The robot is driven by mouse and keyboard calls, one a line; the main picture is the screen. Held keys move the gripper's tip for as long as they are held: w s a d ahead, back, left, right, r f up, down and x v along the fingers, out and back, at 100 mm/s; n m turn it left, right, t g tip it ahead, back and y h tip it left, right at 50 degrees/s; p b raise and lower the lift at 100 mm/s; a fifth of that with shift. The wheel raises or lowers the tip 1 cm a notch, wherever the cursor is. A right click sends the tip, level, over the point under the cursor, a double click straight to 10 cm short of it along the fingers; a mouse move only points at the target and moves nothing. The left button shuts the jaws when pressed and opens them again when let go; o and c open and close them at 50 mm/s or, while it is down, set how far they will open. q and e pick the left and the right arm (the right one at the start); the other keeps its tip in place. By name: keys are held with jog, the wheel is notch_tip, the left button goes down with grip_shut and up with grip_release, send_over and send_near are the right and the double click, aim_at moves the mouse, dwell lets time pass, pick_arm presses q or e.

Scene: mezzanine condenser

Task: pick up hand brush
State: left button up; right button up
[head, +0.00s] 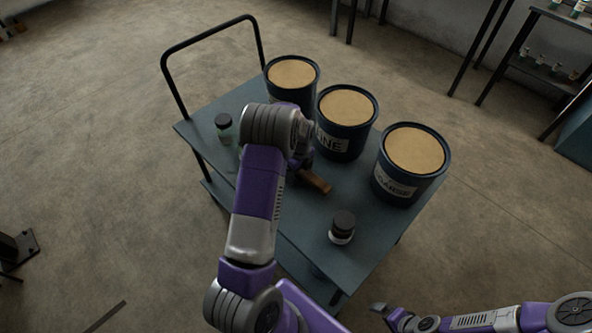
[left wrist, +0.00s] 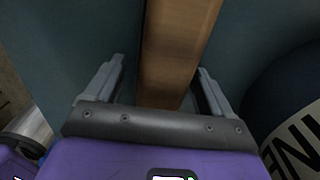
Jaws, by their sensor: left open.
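The hand brush shows as a brown wooden bar (head: 318,184) on the blue-grey cart top, partly hidden by my left arm. In the left wrist view the wooden bar (left wrist: 178,45) runs between the two fingers. My left gripper (left wrist: 160,68) is open, with one finger on each side of the wood and a gap at least on the left. I cannot tell whether the fingertips are down at its level. In the head view my left wrist hides most of this gripper. My right gripper (head: 386,312) is low at the bottom edge, away from the cart; its jaws are unclear.
Three dark blue tubs with tan contents (head: 346,108) stand along the cart's far right side; one (left wrist: 300,125) is close to my left gripper. Dark-lidded jars stand at the cart's left (head: 224,126) and near right (head: 342,228). The cart (head: 375,240) has a black handle (head: 205,42).

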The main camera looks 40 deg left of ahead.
pick_arm(q)
jog(key=shift+c, duration=0.5)
jog(key=c, duration=1.1)
notch_tip(320, 180, up, 10)
jog(key=p, duration=0.3)
jog(key=shift+p, duration=0.3)
